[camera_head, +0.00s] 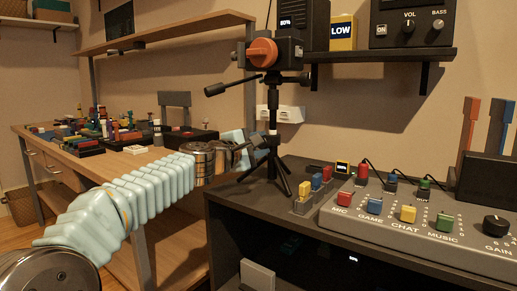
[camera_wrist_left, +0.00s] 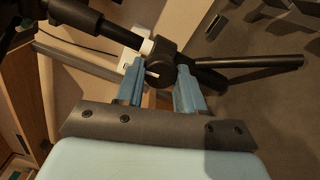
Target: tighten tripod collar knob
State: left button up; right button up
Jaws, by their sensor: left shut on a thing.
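A small black tripod (camera_head: 273,105) stands on the dark desk and carries a black camera with an orange knob (camera_head: 262,52). My left gripper (camera_head: 260,141) reaches the tripod's column from the left, at collar height. In the left wrist view, the two blue fingers of my left gripper (camera_wrist_left: 160,76) are shut on a round black collar knob (camera_wrist_left: 161,57) with a white mark on its face. The knob itself is hard to make out in the head view, where the gripper covers it. My right gripper is not in view.
A grey mixer panel (camera_head: 400,230) with coloured sliders fills the desk to the right. Small coloured blocks (camera_head: 308,190) stand near the tripod's feet. A dark shelf (camera_head: 385,55) hangs behind. A wooden workbench (camera_head: 125,160) with many small items is at left.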

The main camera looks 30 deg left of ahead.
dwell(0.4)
pick_arm(q)
jog(key=o, duration=1)
jog(key=shift+o, duration=0.2)
jog(key=s+a, duration=0.1)
jog(key=s, duration=1.2)
jog(key=shift+s+b, duration=0.35)
jog(key=shift+b, duration=0.05)
